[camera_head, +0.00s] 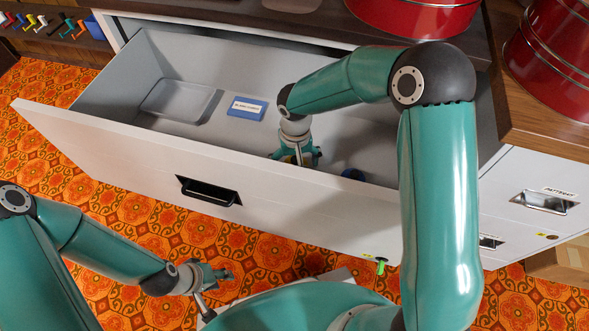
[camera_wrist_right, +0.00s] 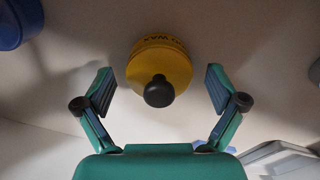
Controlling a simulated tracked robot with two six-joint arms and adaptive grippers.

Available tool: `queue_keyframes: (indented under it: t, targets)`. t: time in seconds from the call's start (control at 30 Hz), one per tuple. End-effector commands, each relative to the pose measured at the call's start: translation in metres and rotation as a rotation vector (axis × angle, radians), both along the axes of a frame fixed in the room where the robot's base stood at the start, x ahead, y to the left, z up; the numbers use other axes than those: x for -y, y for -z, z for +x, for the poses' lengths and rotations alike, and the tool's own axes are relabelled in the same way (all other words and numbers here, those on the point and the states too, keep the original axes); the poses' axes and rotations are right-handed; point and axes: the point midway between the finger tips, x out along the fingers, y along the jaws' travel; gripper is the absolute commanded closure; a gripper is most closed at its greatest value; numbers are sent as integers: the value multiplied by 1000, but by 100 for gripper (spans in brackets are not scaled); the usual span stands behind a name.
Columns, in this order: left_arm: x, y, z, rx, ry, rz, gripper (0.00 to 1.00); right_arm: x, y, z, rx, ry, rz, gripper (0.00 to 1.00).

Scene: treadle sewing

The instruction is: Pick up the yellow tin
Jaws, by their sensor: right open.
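The yellow tin (camera_wrist_right: 160,60) stands in the open drawer, with lettering on its side and a black round knob (camera_wrist_right: 159,91) on top. My right gripper (camera_wrist_right: 159,88) is open, with one finger on each side of the tin and gaps on both sides. In the head view my right gripper (camera_head: 297,158) reaches down into the drawer and hides most of the tin. My left gripper (camera_head: 222,275) is outside the drawer, low in front of it, away from the tin; its finger opening is unclear.
The drawer (camera_head: 150,150) also holds a grey tray (camera_head: 180,101), a blue box (camera_head: 246,107) with a white label, and a round blue thing (camera_head: 353,174). Its front panel stands between my left arm and the tin. Red round tins (camera_head: 415,18) stand on the wooden top.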

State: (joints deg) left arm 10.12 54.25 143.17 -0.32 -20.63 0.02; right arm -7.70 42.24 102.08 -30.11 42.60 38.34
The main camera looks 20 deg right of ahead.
Motion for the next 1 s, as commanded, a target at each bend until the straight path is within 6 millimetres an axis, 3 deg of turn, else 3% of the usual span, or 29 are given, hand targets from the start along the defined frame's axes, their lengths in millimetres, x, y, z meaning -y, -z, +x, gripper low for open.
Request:
queue_keyframes:
  t: [0.27, 0.67, 1.0]
  targets:
    - [0, 1, 0, 0, 0, 0, 60, 1, 5, 0, 0, 0, 0, 5]
    - [0, 1, 0, 0, 0, 0, 60, 1, 5, 0, 0, 1, 0, 72]
    - [0, -1, 0, 0, 0, 0, 60, 1, -1, 0, 2, 2, 1, 74]
